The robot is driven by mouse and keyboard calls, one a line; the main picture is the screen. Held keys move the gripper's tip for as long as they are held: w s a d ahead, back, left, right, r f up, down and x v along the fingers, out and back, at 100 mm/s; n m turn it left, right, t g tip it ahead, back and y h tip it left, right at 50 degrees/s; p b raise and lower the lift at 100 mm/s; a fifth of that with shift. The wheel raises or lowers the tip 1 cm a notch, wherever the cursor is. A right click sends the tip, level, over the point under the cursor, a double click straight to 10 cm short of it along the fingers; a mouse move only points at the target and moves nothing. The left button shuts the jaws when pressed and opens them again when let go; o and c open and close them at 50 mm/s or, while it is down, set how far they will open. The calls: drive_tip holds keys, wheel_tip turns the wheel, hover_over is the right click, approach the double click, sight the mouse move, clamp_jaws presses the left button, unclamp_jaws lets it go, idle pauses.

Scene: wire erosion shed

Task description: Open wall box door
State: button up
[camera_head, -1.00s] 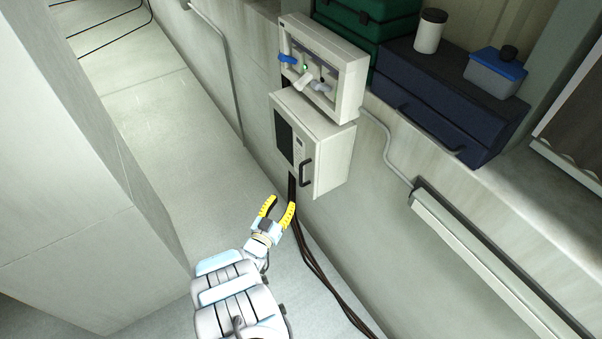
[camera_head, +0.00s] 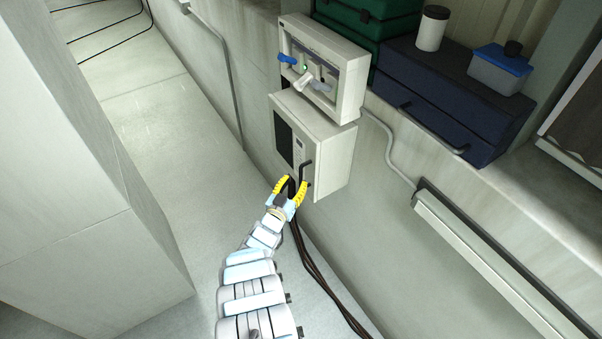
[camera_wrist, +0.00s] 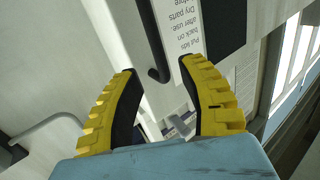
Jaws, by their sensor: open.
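The wall box (camera_head: 325,155) is a light grey box on the wall with a dark window panel on its front. Its door (camera_head: 293,148) looks shut. A black bar handle (camera_head: 307,172) sits on the door's right side. My gripper (camera_head: 291,180) is open, with yellow fingers just at the handle's lower end. In the wrist view the black handle (camera_wrist: 158,50) reaches down toward the gap between my open fingers (camera_wrist: 160,85). I cannot tell whether a finger touches it. A printed label (camera_wrist: 183,28) and the dark panel (camera_wrist: 224,22) show beside the handle.
A second box with blue and grey levers (camera_head: 322,62) is mounted directly above. Dark cables (camera_head: 318,270) hang below the wall box. A conduit (camera_head: 390,150) runs to its right. A ledge above holds a dark blue case (camera_head: 440,95) and a green case (camera_head: 365,20).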

sight(300, 173)
drive_tip(key=shift+b+x, duration=0.5)
drive_tip(key=shift+x, duration=0.75)
drive_tip(key=shift+w+d+f+b, duration=0.2)
drive_tip(key=shift+w+b, duration=0.1)
drive_tip(key=shift+b, duration=0.15)
drive_tip(key=shift+r+b+x, duration=0.2)
drive_tip(key=shift+b+x, duration=0.55)
drive_tip(key=shift+x, duration=0.2)
clamp_jaws()
